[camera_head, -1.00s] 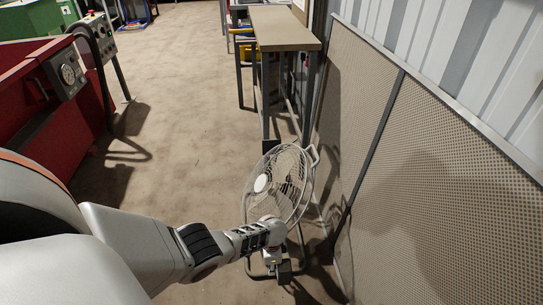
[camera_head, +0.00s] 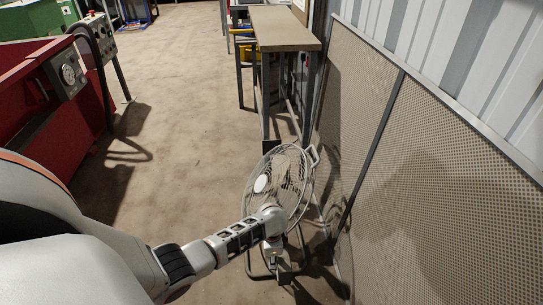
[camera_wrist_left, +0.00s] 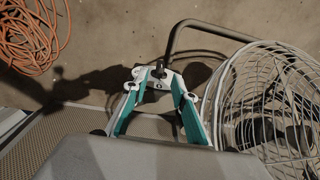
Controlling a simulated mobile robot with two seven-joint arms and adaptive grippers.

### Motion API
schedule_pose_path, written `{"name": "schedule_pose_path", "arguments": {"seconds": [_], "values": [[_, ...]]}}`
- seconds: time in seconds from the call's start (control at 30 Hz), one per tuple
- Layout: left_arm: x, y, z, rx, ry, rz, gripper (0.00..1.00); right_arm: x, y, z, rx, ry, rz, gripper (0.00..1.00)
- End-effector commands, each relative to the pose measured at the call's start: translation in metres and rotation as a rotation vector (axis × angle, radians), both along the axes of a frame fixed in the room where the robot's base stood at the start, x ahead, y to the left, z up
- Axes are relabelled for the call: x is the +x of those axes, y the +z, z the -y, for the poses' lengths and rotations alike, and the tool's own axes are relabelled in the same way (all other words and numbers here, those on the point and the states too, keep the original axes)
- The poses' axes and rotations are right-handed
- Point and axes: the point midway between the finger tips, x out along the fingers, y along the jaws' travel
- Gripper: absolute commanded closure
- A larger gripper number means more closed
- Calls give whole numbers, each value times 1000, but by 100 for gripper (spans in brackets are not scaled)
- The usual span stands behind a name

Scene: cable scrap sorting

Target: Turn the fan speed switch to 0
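The white cage fan (camera_head: 283,182) stands on the floor near the perforated panel, and its cage also shows at the right of the left wrist view (camera_wrist_left: 268,100). My left gripper (camera_head: 276,262) hangs at the near side of the fan, low by its stand. In the left wrist view its teal-sided fingers (camera_wrist_left: 157,78) slope inward to tips that look closed together, with nothing clearly held. The fan speed switch cannot be made out in either view. My right gripper is not in view.
The fan's tubular stand (camera_wrist_left: 190,28) curves beside my fingers. A perforated panel (camera_head: 440,190) borders the right, and a workbench (camera_head: 283,28) stands behind the fan. A red machine (camera_head: 35,100) is at the left. Orange cable (camera_wrist_left: 32,35) lies on the floor. The middle floor is clear.

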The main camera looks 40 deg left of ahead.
Motion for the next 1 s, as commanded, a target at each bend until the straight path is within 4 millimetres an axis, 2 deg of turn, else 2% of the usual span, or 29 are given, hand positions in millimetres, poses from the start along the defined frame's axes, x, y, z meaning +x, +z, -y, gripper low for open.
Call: {"name": "schedule_pose_path", "arguments": {"seconds": [0.2,0.4,0.57,1.0], "values": [[0,31,1,0,-1,3,73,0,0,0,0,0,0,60],[-1,52,2,-1,1,0,73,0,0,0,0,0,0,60],[-2,58,1,1,-1,-1,73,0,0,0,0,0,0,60],[-2,58,1,0,-1,-1,73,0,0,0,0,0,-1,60]]}}
